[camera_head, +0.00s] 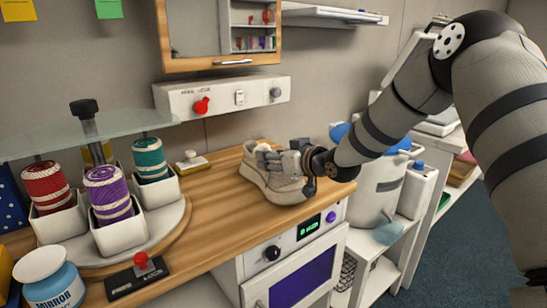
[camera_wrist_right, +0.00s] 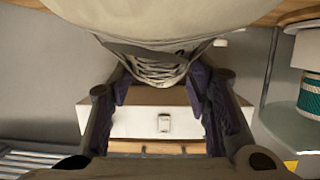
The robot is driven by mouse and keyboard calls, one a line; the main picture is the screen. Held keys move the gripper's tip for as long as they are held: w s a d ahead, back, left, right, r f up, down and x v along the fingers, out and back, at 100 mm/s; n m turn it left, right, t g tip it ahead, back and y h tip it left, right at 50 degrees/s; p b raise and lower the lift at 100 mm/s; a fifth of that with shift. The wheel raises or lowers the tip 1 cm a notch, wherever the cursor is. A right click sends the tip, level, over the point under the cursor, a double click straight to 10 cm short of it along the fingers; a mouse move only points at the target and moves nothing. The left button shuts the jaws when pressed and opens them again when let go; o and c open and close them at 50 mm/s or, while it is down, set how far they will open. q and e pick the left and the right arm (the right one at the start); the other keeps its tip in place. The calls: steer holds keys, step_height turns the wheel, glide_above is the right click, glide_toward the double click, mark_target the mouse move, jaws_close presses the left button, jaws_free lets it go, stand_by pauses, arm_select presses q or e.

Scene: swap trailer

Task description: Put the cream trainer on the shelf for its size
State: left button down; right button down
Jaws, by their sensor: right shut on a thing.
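The cream trainer (camera_head: 272,183) is at the right part of the wooden counter (camera_head: 212,212). My right gripper (camera_head: 284,160) reaches it from the right and is shut on its upper part. In the right wrist view the trainer (camera_wrist_right: 155,22) fills the top of the picture, its laced part between the two fingers (camera_wrist_right: 160,88). I cannot tell whether its sole touches the counter. No size mark is readable. My left gripper is not in view.
A round stand with a glass top (camera_head: 90,133) holds red, purple and teal spools on the left. A mirror cleaner jar (camera_head: 52,285) and a black box with a red knob (camera_head: 136,277) stand in front. An oven (camera_head: 293,268) is below. A white shelf (camera_head: 325,15) is on the wall.

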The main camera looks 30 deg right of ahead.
steer(key=c, duration=0.8)
jaws_free()
steer(key=shift+c, duration=0.2)
